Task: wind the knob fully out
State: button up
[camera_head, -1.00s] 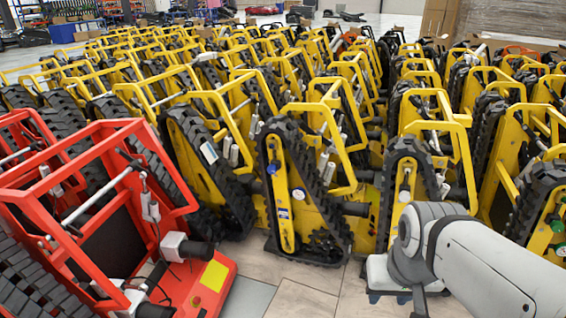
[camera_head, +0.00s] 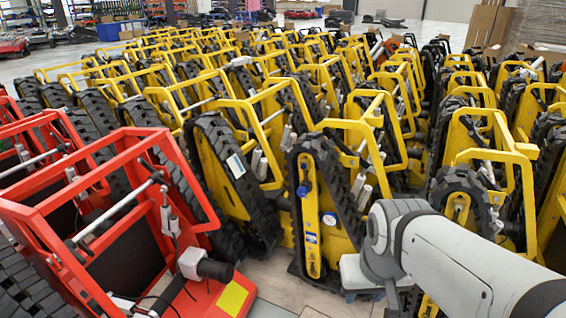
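Yellow tracked carriers stand upright in rows. My arm's grey and white links fill the lower right, in front of that carrier's right side. My gripper does not show; the arm runs down out of the bottom of the picture.
Red tracked carriers (camera_head: 100,196) stand close at the left. More yellow carriers (camera_head: 465,205) are packed to the right and behind. A little bare tiled floor (camera_head: 272,284) shows at the bottom middle. Shelves and cardboard boxes (camera_head: 490,24) are far back.

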aim_at(302, 192)
jog(key=i, duration=1.5)
jog(key=z, duration=0.7)
jog(key=k, duration=0.6)
jog(key=z, duration=0.25)
jog(key=i, duration=0.65)
jog(key=u, duration=0.15)
